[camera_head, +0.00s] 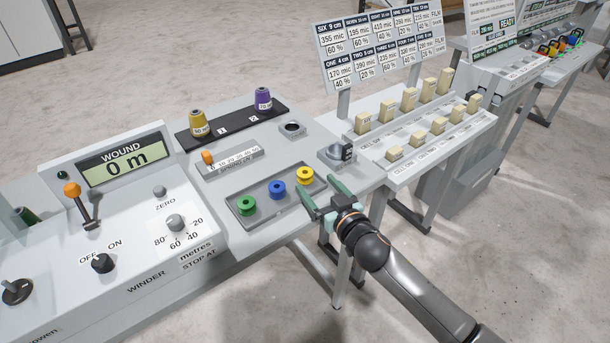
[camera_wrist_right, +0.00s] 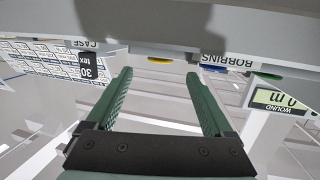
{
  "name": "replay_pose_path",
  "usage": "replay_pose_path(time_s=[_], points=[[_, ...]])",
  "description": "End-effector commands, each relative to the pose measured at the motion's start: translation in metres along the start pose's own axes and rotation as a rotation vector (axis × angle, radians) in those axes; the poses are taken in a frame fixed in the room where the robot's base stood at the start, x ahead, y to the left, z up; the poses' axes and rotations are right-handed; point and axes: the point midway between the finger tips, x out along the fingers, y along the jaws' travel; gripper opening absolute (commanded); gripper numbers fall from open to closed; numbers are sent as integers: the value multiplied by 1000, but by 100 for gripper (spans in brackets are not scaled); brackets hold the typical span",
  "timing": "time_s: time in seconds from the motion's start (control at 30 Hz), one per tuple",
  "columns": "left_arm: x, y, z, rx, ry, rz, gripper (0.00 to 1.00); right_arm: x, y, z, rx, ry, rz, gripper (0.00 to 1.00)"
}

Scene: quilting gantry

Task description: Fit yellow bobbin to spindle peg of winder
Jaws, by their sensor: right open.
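The yellow bobbin (camera_head: 305,174) sits at the right end of a grey tray (camera_head: 241,222), beside a blue and a green bobbin. My right gripper (camera_head: 320,192) is open and empty at the tray's right end, its fingers pointing toward the yellow bobbin. In the right wrist view a yellow sliver of the bobbin (camera_wrist_right: 160,60) shows ahead, between the open fingers (camera_wrist_right: 159,79). The winder (camera_head: 150,283) stands at the left with a "0 m" display. I cannot make out its spindle peg. My left gripper is not in view.
The blue bobbin (camera_head: 277,189) and green bobbin (camera_head: 246,205) share the tray. Yellow and purple thread cones (camera_head: 263,98) stand on a black strip behind. A rack of cream blocks (camera_head: 409,98) stands to the right.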

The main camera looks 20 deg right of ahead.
Motion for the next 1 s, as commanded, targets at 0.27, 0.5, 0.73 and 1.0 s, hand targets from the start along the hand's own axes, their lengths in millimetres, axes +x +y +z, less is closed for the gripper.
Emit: replay_pose_path(time_s=[0.27,0.5,0.73,1.0], points=[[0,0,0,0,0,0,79,30,0,4,-1,0,1,86],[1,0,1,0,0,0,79,51,0,4,-1,0,0,86],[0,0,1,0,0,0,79,52,0,5,0,-1,-1,86],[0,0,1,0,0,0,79,51,0,5,0,-1,0,58]])
